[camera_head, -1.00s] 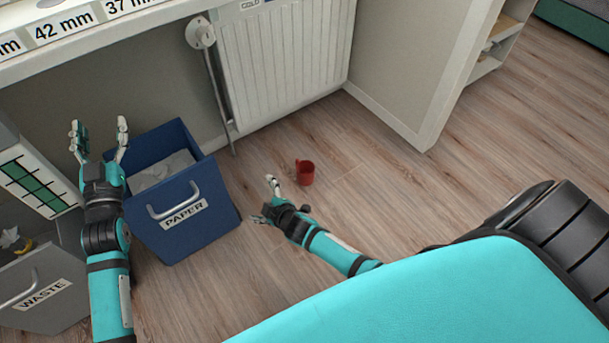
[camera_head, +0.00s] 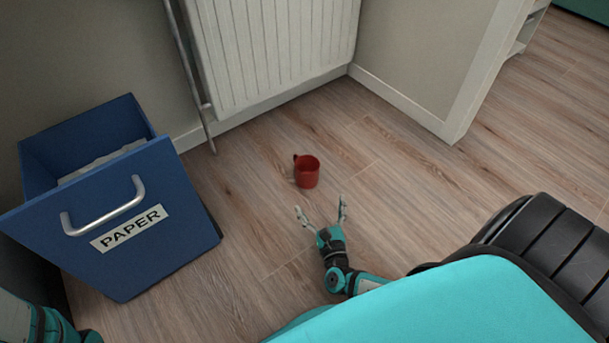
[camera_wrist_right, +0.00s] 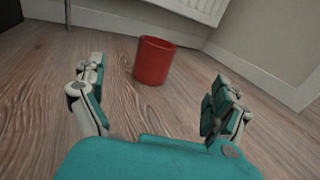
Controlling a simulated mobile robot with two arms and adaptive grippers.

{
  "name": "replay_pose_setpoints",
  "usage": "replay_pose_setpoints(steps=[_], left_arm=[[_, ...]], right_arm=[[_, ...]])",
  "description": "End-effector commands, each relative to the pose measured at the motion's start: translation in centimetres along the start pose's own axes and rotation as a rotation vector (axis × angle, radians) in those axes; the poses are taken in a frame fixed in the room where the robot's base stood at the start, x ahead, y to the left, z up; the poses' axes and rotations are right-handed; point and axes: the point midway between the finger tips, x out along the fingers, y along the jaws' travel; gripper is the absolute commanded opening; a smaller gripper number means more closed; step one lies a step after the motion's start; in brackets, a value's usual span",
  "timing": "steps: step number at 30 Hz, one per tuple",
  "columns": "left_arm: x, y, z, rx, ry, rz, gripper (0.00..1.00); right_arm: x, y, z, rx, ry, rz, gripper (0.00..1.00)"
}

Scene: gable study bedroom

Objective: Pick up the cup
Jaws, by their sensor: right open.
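The red cup (camera_head: 307,172) stands upright on the wooden floor, in front of the radiator, with its handle toward the upper left in the head view. It also shows in the right wrist view (camera_wrist_right: 154,61), beyond the fingertips and between the two fingers; its handle is not seen there. My right gripper (camera_head: 321,212) is open and empty, just short of the cup and pointing toward it, not touching it. Its open fingers also show in the right wrist view (camera_wrist_right: 158,92). A part of my left arm shows at the lower left of the head view, but its gripper is out of view.
A blue paper bin (camera_head: 158,250) with a metal handle stands on the floor at the left. A white radiator (camera_head: 275,50) and a pipe are behind the cup. A white panel edge (camera_head: 483,80) stands at the right. Floor around the cup is clear.

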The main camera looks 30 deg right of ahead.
Motion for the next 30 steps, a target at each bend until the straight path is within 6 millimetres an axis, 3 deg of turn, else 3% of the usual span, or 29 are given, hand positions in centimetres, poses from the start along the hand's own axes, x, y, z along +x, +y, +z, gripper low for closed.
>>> replay_pose_setpoints(steps=[12,20,30], left_arm=[[-4.4,0.9,-1.4,0.0,-0.004,0.0,0.63],[-5.2,1.1,-1.7,0.0,-0.004,0.0,0.63],[-8.3,1.7,-2.8,0.0,-0.003,0.0,0.63]], right_arm=[[8.9,0.1,-0.3,0.007,-0.002,-0.002,1.0],[11.2,0.1,0.0,0.006,0.001,-0.001,1.0],[15.6,0.4,-0.2,0.008,0.0,-0.002,1.0]])
